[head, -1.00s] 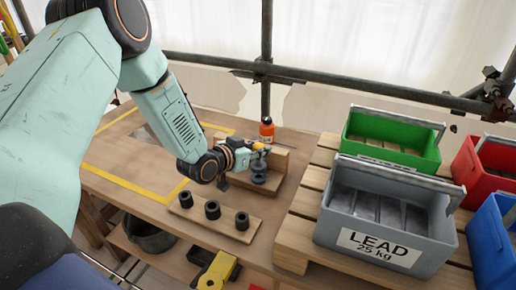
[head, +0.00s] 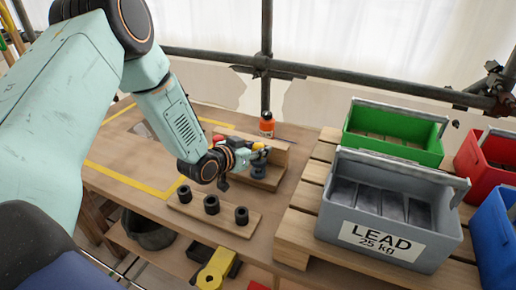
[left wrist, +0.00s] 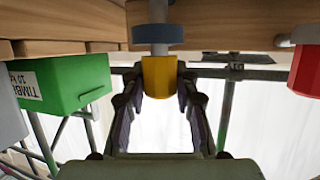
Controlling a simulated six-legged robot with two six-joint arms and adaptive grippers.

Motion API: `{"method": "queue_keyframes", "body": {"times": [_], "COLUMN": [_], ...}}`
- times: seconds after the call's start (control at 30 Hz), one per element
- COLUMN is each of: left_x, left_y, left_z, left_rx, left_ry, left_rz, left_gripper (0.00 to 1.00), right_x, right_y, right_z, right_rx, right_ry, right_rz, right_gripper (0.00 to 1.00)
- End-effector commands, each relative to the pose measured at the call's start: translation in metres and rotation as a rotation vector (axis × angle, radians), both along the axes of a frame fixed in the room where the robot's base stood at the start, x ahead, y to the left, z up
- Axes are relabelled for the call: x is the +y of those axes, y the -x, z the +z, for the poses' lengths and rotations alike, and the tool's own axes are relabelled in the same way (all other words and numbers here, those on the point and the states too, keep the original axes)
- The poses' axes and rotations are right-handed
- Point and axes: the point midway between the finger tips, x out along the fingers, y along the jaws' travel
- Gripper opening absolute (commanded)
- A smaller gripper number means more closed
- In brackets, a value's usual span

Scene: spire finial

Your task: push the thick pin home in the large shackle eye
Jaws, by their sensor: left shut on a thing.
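My left gripper (head: 258,150) is at the stepped wooden block on the bench. In the left wrist view its fingers (left wrist: 160,92) are shut on a yellow block-shaped piece (left wrist: 159,77). A grey shaft (left wrist: 159,48) joins this piece to a blue-grey disc (left wrist: 157,34). In the head view the dark blue-grey round part (head: 259,169) shows just below the fingers, at the wooden block (head: 266,183). I cannot tell which part is the thick pin and which the large shackle eye, or how deep the pin sits. My right gripper is not in view.
Three dark sleeves (head: 211,205) stand on a board in front of the block. A grey LEAD crate (head: 385,232) and a green crate (head: 398,148) sit on pallet slats to the right. The taped bench area at left is largely clear.

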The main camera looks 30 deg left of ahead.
Motion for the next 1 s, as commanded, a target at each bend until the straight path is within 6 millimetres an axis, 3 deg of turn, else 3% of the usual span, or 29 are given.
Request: {"method": "queue_keyframes", "body": {"times": [0.43, 0.47, 0.5, 0.77, 1.0], "left_x": [0.0000, 0.0000, 0.0000, 0.0000, -0.0001], "left_y": [-0.0002, -0.0002, -0.0001, -0.0002, 0.0001], "left_z": [-0.0102, -0.0102, -0.0097, -0.0094, -0.0098], "left_rx": [-0.001, -0.001, -0.001, -0.001, 0.001], "left_ry": [0.000, 0.000, 0.000, 0.000, 0.000], "left_rz": [0.000, 0.000, 0.000, 0.000, 0.000], "left_gripper": [0.00, 0.30, 0.33, 0.55, 0.56], "right_x": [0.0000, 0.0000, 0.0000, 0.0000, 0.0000], "right_y": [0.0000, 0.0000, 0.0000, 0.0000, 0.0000], "right_z": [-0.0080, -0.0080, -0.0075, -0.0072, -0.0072], "right_rx": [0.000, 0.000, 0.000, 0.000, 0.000], "right_ry": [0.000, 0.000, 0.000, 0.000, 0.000], "right_rz": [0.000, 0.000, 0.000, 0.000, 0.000], "right_gripper": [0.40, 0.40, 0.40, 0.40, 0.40]}}
